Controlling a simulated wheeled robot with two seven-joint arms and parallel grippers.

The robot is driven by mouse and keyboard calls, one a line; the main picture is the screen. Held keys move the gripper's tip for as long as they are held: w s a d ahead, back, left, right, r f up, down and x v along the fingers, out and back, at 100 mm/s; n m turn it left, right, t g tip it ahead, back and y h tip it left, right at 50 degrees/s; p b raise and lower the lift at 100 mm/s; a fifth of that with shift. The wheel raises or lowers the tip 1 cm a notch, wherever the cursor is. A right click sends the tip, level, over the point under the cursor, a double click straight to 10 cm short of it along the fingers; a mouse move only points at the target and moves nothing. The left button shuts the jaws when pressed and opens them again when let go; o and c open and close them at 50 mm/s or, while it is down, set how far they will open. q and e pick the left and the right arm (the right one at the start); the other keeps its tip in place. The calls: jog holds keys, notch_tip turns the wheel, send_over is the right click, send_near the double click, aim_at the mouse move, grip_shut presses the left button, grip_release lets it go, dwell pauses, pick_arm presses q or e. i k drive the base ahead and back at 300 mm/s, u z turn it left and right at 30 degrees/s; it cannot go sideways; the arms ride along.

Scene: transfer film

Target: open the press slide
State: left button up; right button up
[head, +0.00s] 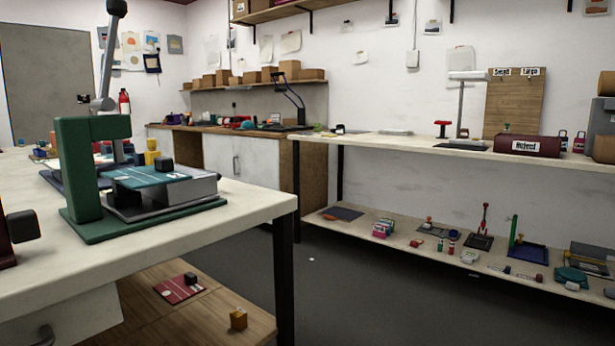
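A green press (88,170) with a C-shaped frame and flat base stands on the white table at the left. A grey lever (104,75) with a black knob rises above its frame. To the right of the upright sits a grey block (195,190) on a dark plate. A teal plate (140,178) with white marks and a black knob (163,164) lies on top of the block. I cannot tell which part is the slide or how far out it is. Neither of my grippers is in view.
The white table (240,205) has bare room at its front and right corner. A maroon object with a black knob (22,226) is cut off at the left edge. A yellow object (150,147) stands behind the press. A maroon plate (180,289) lies on the shelf below.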

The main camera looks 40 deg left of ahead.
aim_at(145, 202)
jog(key=z, duration=0.2)
jog(key=i, duration=1.85)
jog(key=u, duration=3.05)
